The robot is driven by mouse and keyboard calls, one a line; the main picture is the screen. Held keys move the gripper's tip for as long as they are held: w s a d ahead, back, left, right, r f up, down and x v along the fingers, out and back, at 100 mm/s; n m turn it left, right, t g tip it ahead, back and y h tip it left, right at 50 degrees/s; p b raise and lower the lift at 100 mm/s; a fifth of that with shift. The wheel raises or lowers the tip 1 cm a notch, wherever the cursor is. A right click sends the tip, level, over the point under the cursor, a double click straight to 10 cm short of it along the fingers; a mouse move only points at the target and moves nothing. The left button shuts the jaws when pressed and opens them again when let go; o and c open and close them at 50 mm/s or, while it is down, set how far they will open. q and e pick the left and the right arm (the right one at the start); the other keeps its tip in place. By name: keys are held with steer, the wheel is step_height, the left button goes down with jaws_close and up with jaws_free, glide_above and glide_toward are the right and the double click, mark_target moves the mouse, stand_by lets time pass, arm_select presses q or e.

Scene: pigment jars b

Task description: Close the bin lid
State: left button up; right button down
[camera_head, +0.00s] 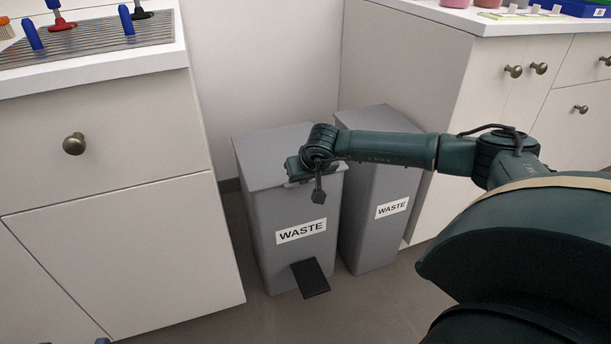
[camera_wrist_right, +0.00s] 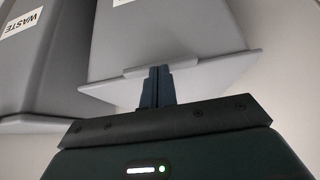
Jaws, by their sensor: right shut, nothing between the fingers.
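Two grey bins stand side by side, each with a WASTE label. The left bin (camera_head: 275,210) has a black pedal (camera_head: 310,279) at its foot. Its grey lid (camera_head: 262,150) lies across the top, with no clear gap under it. My right gripper (camera_head: 300,171) is at the lid's front edge and hides part of it. The right wrist view shows the fingers (camera_wrist_right: 158,86) shut and empty, at the lip of the lid (camera_wrist_right: 215,72); I cannot tell whether they touch it.
The right bin (camera_head: 375,230) stands close beside, partly behind my right arm. A white cabinet (camera_head: 110,240) with a drying rack (camera_head: 90,42) is at the left. Another cabinet (camera_head: 405,70) is at the right. Grey floor (camera_head: 220,325) is bare in front of the bins.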

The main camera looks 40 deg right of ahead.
steer(key=shift+s+a+f, duration=0.15)
steer(key=shift+s+f, duration=0.1)
steer(key=shift+f, duration=0.4)
step_height(320, 180, up, 6)
steer(key=f+p, duration=0.1)
steer(key=p, duration=0.4)
arm_select(q)
steer(key=shift+s+a+f+m+g+y+p, duration=0.15)
steer(key=shift+s+a+m+g+y+p, duration=0.3)
steer(key=shift+y, duration=0.25)
arm_select(e)
steer(key=s+a+r, duration=0.2)
steer(key=s, duration=0.7)
steer(key=shift+a+r, duration=0.35)
arm_select(q)
steer(key=shift+a, duration=0.1)
